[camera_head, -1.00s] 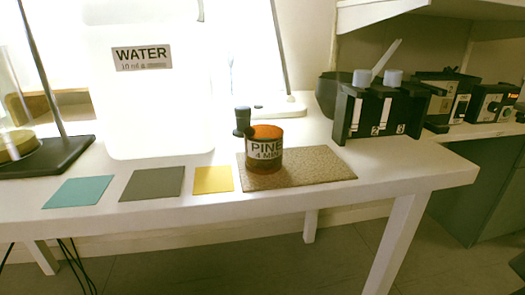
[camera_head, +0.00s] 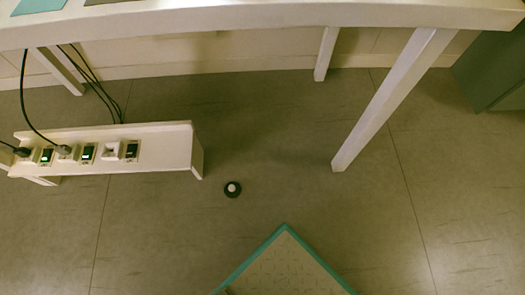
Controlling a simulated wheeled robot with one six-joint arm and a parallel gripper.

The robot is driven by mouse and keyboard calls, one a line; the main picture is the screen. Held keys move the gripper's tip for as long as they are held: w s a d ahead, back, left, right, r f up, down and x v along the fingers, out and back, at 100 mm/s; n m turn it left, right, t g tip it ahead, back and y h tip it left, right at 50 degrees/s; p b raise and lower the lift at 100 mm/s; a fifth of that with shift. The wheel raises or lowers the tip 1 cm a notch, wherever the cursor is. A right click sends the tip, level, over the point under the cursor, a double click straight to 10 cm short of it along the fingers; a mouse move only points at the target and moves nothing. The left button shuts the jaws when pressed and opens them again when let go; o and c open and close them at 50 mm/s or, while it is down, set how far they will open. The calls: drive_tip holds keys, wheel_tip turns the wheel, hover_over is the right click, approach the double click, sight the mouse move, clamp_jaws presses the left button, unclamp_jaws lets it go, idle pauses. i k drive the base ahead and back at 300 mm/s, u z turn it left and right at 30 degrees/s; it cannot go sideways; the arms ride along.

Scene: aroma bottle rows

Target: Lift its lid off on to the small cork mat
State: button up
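The jar labelled PINE and the cork mat it stood on are out of view now, and no lid can be made out for certain. Only the front edge of the white table (camera_head: 280,17) shows at the top of the head view. A part of the teal mat (camera_head: 38,6) lies on it at the top left, with a sliver of the grey mat (camera_head: 108,1) beside it. A small dark round thing with a pale centre (camera_head: 232,189) lies on the floor below the table; I cannot tell what it is. My gripper is not in view.
A low white bench with sockets and switches (camera_head: 175,148) stands on the floor at left, with black cables running to it. A white table leg (camera_head: 395,98) slants down at right. A teal-edged pale panel (camera_head: 284,268) shows at the bottom. Floor (camera_head: 290,140) between is mostly clear.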

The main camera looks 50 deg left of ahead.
sight(232, 189)
drive_tip(key=z, duration=1.55)
drive_tip(key=k, duration=1.65)
drive_tip(key=u, duration=2.55)
